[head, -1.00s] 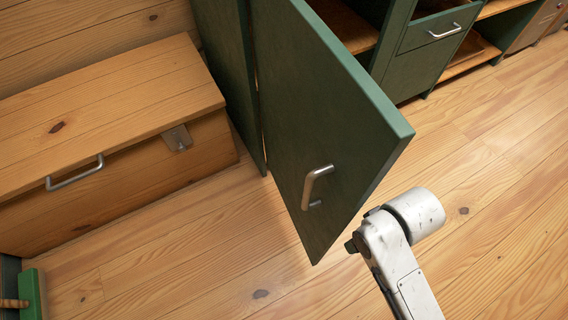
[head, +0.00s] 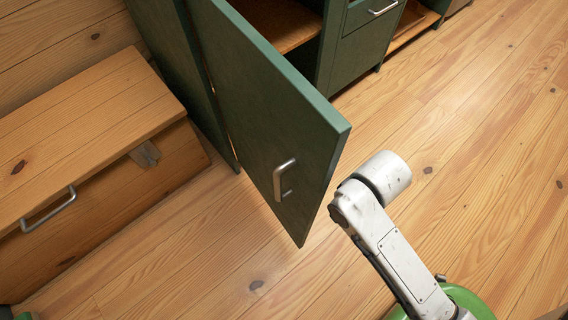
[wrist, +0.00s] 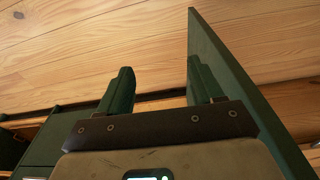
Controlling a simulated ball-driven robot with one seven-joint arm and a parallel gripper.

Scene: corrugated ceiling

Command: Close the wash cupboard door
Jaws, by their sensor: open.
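The wash cupboard door (head: 262,115) is a dark green panel standing wide open from the green cupboard (head: 172,60). Its silver bar handle (head: 282,180) is on the face turned toward the chest. The cupboard's opening, with a wooden shelf (head: 280,22), shows behind the door. My gripper (wrist: 160,84) is open with nothing between its two dark green fingers. In the wrist view the door (wrist: 235,75) stands just right of the right finger; I cannot tell whether they touch. The head view shows my arm right of the door, but not the gripper.
A wooden chest (head: 90,120) with a metal handle stands left of the door. A green drawer unit (head: 360,45) and low open shelves continue to the right of the cupboard. The plank floor (head: 470,150) to the right is clear.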

